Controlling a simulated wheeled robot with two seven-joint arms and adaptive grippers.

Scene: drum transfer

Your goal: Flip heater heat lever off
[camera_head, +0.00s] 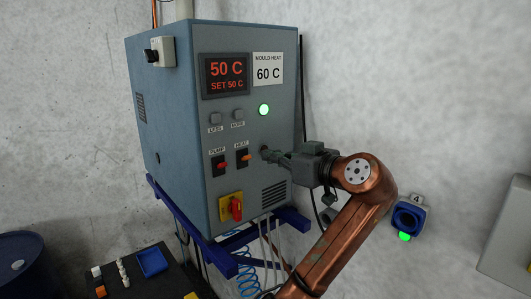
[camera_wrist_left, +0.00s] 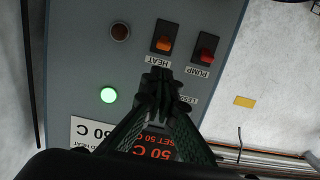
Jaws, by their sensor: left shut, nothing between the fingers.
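The blue-grey heater box (camera_head: 172,120) has an orange heat lever (camera_head: 245,157) on a black plate on its front panel. The lever also shows in the upside-down left wrist view (camera_wrist_left: 165,43), just beyond the fingertips. I cannot tell its exact tilt. A red pump lever (camera_head: 222,165) sits left of it, also visible in the left wrist view (camera_wrist_left: 206,55). My left gripper (camera_head: 270,155) is shut and empty, right of the heat lever at the panel; its fingertips (camera_wrist_left: 160,76) partly cover the HEAT label area. Contact with the lever cannot be told.
A green lamp (camera_head: 264,109) is lit. A red knob (camera_head: 236,209) on a yellow plate is below the levers. A blue frame (camera_head: 222,262) supports the box.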

